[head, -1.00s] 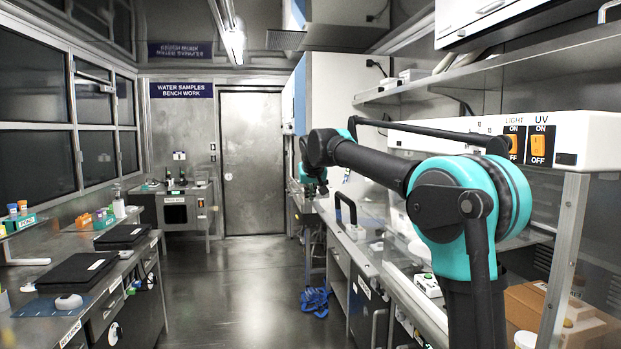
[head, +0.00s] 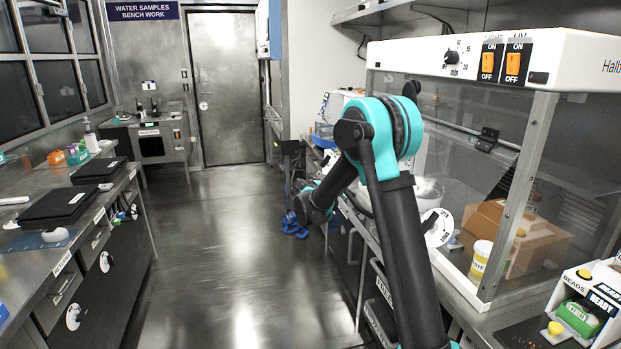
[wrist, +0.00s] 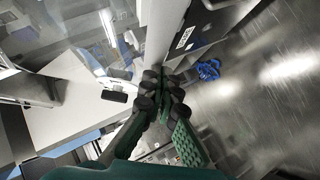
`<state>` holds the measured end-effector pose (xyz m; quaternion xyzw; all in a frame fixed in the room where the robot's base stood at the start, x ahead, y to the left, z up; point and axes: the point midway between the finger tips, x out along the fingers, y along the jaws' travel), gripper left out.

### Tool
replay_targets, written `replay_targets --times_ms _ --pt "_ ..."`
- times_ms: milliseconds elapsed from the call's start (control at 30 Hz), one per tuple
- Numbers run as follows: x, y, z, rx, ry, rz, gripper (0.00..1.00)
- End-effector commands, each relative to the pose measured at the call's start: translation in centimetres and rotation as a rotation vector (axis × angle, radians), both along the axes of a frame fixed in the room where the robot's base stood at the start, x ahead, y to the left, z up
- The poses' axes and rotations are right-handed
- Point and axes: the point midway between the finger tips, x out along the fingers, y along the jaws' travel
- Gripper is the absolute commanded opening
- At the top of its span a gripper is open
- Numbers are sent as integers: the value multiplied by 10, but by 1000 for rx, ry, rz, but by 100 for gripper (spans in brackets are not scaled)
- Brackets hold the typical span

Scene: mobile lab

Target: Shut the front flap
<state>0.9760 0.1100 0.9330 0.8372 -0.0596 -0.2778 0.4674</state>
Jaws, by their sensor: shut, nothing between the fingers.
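The clear-sided hood (head: 560,62) stands on the right bench, with a white top panel carrying orange LIGHT and UV switches. I cannot tell how far the flap hangs open. My arm crosses in front of the hood and bends down to the aisle side; the fingertips are not clear in the head view. In the wrist view my gripper (wrist: 165,92) is shut and empty, over the bench edge and floor, with clear panes at upper left.
A beads device (head: 590,310) stands at the near right. The left bench (head: 95,225) holds black cases. The aisle floor (head: 240,260) is mostly open; blue items (head: 295,225) lie beyond my arm.

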Motion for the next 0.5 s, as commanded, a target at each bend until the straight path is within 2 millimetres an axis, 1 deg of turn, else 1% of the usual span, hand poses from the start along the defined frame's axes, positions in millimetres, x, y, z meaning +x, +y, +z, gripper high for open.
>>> replay_targets --times_ms 33,200,300,500 --pt "5 -16 -14 -40 -11 -4 0" --pt "19 -67 -47 -184 -52 -4 0" --pt "27 -95 -61 -260 -74 -4 0" --pt "40 -141 -77 -373 -106 -3 0"
